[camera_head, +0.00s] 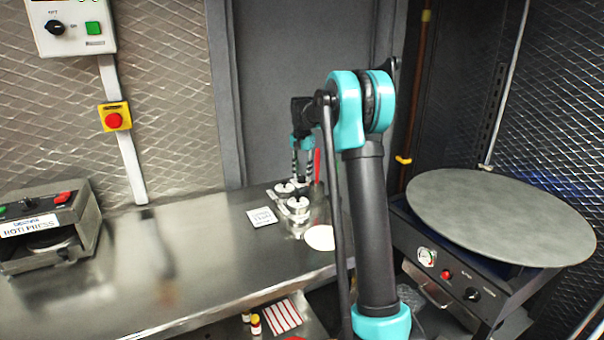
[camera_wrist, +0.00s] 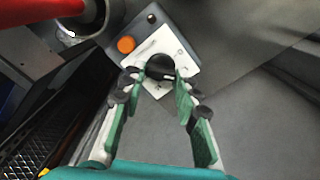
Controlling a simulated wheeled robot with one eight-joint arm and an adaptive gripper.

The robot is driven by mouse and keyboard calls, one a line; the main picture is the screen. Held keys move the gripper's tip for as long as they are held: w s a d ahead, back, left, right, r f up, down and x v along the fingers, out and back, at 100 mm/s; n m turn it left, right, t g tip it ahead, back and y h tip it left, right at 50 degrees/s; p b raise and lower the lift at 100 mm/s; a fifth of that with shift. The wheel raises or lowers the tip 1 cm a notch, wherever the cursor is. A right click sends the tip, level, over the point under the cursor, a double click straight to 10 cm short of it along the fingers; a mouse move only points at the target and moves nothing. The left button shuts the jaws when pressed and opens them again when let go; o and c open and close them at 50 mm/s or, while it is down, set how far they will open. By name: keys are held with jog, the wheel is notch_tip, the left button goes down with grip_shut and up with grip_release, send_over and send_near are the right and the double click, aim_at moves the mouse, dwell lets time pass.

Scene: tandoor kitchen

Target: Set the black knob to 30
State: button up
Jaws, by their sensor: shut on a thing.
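A black knob (camera_wrist: 160,66) sits on a white, marked plate (camera_wrist: 146,52) on a small dark box in the wrist view. My gripper (camera_wrist: 157,76) has its green-padded fingers on either side of the knob and is shut on it. The marks on the plate are too small to read, so I cannot tell the knob's setting. In the head view my gripper (camera_head: 303,168) points down at the back of the steel counter, and the held knob cannot be made out there.
An orange button (camera_wrist: 126,45) is beside the knob. A red object (camera_wrist: 40,12) is close at upper left. On the steel counter (camera_head: 190,260) are metal fittings (camera_head: 292,200), a white card (camera_head: 261,217) and a roti press (camera_head: 45,230). A round griddle (camera_head: 500,215) stands right.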

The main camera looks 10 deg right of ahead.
jog(key=m, duration=0.3)
jog(key=shift+m, duration=0.3)
jog(key=shift+d+m, duration=0.1)
jog(key=shift+m, duration=1.7)
jog(key=o, duration=1.2)
jog(key=shift+s, duration=0.1)
jog(key=shift+c, duration=0.2)
notch_tip(320, 180, up, 12)
